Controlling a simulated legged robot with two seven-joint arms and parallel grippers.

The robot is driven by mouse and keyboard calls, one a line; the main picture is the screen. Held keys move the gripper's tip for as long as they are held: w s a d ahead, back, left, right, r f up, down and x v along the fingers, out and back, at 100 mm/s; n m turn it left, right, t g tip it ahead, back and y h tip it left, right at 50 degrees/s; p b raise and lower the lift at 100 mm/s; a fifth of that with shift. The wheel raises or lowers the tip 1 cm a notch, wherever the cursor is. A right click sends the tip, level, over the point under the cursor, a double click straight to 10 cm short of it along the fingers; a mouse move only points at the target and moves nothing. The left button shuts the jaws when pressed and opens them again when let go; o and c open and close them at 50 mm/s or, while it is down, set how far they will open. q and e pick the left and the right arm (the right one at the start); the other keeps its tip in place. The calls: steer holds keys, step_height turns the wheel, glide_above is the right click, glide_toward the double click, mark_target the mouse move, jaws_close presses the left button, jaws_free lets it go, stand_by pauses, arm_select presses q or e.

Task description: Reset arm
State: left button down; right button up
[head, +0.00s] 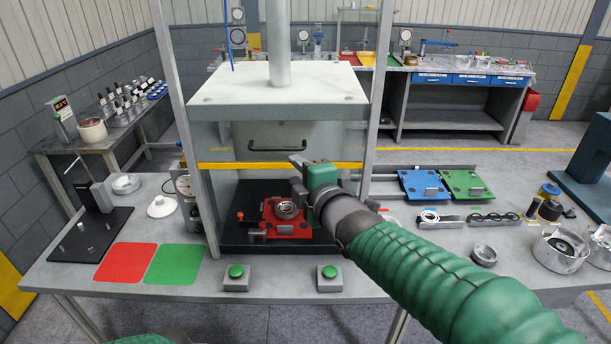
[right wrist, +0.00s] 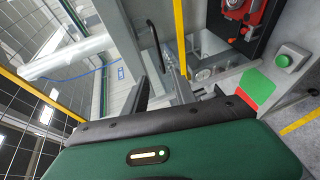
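My right arm comes in from the lower right of the head view. Its gripper (head: 298,176) is in front of the press opening, above and just right of the red pallet (head: 270,231). The fingers look apart, with nothing seen between them; they also show in the right wrist view (right wrist: 157,88). The red pallet sits on the dark press base (head: 236,238) and carries a metal clutch part (head: 287,210). The pallet also shows at the top right of the right wrist view (right wrist: 238,14). My left gripper is not in view.
The press (head: 279,95) has upright posts on both sides and a yellow bar (head: 240,165). Green buttons (head: 236,272) (head: 329,272) stand at the table front. Blue (head: 422,184) and green (head: 465,183) pallets lie right. Red (head: 126,262) and green (head: 175,264) mats lie left.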

steer(key=s+d+f+m+g+h, duration=0.3)
steer(key=s+d+f+m, duration=0.4)
steer(key=f, duration=0.4)
steer(key=s+d+f+m+g+h, duration=0.3)
steer(key=s+d+f+m, duration=0.25)
steer(key=d+f, duration=0.55)
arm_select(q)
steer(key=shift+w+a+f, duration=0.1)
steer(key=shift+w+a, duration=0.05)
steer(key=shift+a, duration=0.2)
arm_select(e)
steer(key=s+d+f+m+g, duration=0.1)
steer(key=s+f+m+g, duration=0.2)
steer(key=s, duration=0.4)
steer(key=s+d+f+m+g, duration=0.2)
steer(key=s+f+m, duration=0.4)
steer(key=s+f, duration=0.1)
steer(key=shift+s+g, duration=0.4)
steer(key=shift+s, duration=0.1)
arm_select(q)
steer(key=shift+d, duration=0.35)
arm_select(e)
steer(key=shift+w+d, duration=0.1)
steer(key=shift+d, duration=0.3)
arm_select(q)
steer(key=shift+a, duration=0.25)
arm_select(e)
steer(key=shift+a, duration=0.25)
